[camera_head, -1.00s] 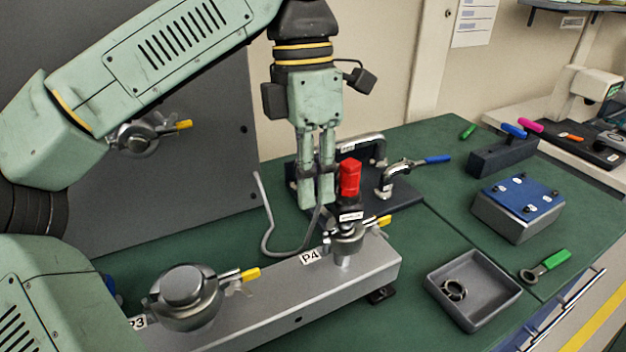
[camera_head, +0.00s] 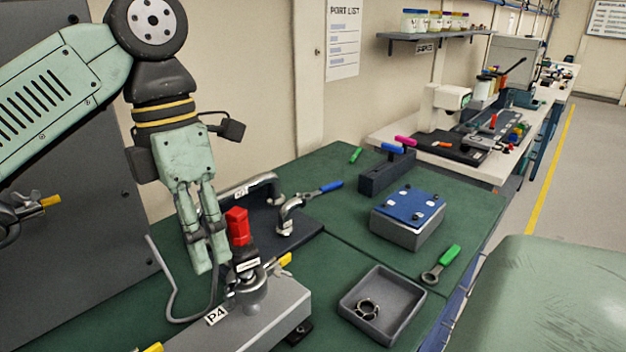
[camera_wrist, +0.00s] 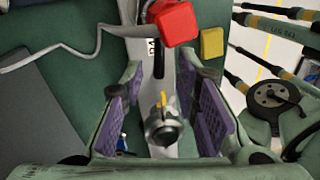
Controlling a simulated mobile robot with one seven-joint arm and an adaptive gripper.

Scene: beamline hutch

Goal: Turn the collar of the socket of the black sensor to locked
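The black sensor (camera_head: 246,254) stands upright with its red top (camera_head: 238,226) in the metal socket (camera_head: 253,288) at P4 on the grey rail (camera_head: 285,312). The socket's collar has a yellow-tipped lever (camera_head: 285,260) pointing back right. In the wrist view the red top (camera_wrist: 175,22) and a yellow tip (camera_wrist: 212,42) show at the top edge. My gripper (camera_head: 210,266) hangs just left of the sensor in the head view. Its purple-padded fingers stand apart with nothing held between them; the wrist view (camera_wrist: 163,110) shows this. The collar's marks are too small to read.
A grey cable (camera_head: 165,290) loops left of the socket. A dark plate with bent metal pipes (camera_head: 262,188) stands behind. A grey tray (camera_head: 385,305) holding a metal ring lies to the right. Another metal port (camera_wrist: 163,130) shows between my fingers in the wrist view.

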